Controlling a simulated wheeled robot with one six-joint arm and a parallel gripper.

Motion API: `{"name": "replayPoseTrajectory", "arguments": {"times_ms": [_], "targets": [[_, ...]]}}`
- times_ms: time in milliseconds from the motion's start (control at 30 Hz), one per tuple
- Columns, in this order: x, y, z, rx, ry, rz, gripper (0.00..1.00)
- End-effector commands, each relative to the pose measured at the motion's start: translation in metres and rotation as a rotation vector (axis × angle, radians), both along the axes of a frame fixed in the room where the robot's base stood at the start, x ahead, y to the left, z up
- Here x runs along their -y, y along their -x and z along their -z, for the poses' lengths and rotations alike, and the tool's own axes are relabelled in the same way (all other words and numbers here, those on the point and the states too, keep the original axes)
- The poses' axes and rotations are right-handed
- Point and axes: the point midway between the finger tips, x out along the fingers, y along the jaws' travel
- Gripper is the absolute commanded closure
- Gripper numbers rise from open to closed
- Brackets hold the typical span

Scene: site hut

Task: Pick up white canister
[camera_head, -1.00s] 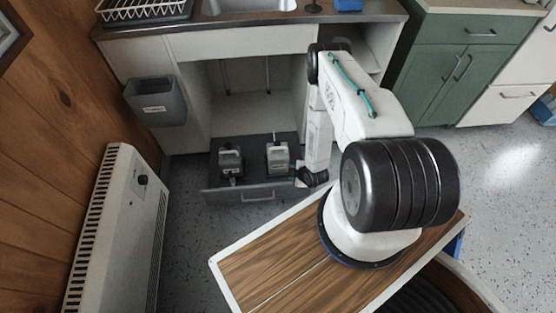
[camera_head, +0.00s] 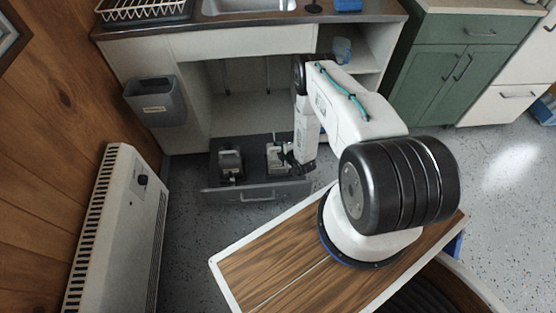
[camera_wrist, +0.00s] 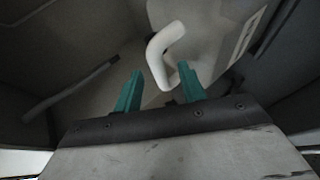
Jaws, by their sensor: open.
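The white canister (camera_head: 273,158) stands in the right part of a pulled-out low drawer under the sink counter. My gripper covers its right side in the head view. My gripper (camera_head: 287,162) is low over the drawer, right beside the canister; contact cannot be told. In the wrist view, my gripper's teal fingers (camera_wrist: 160,78) are apart. A pale bent piece (camera_wrist: 163,50), perhaps the canister's handle, shows just ahead of and partly between the fingertips. It does not look clamped.
A second, similar canister (camera_head: 230,160) stands left in the drawer (camera_head: 256,194). Cabinet walls and the countertop (camera_head: 245,20) enclose the space above and behind. Floor is clear between heater and drawer.

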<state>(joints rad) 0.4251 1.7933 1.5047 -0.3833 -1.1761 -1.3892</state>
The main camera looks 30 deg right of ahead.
Motion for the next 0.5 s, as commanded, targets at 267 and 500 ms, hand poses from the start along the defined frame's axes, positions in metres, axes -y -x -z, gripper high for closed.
{"name": "replayPoseTrajectory", "arguments": {"times_ms": [267,500], "targets": [[0.0002,-0.0012,0.0005,0.000,-0.001,0.001,0.73],[0.0004,-0.0012,0.0003,0.000,0.000,0.001,1.00]]}}
